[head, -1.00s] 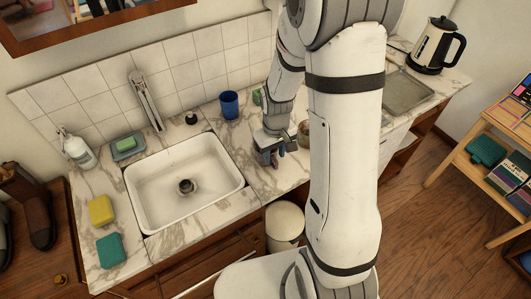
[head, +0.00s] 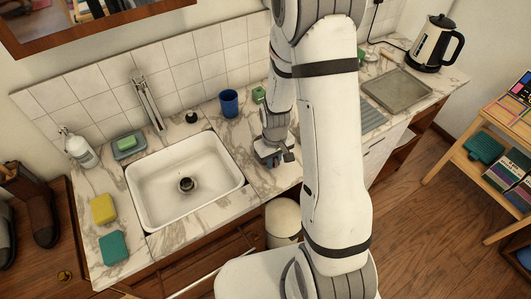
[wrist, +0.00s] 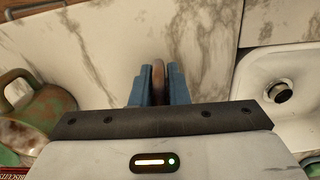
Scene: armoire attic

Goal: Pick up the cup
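My gripper (wrist: 158,86) points down over the marble counter, right of the sink; it also shows in the head view (head: 270,160). Its two blue fingers stand close together on either side of a thin, rounded brown piece (wrist: 159,78). Whether they press on it is not clear, and what it belongs to is hidden under the palm. A blue cup (head: 229,103) stands upright by the tiled wall, apart from the gripper. A worn green and brown mug (wrist: 38,118) is at the left of the wrist view, apart from the fingers.
The white sink (head: 185,182) lies left of my gripper, with a faucet (head: 147,103) behind. A small green object (head: 258,95) stands right of the blue cup. A kettle (head: 434,45) and a metal tray (head: 397,90) are at right. Bare counter surrounds the fingers.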

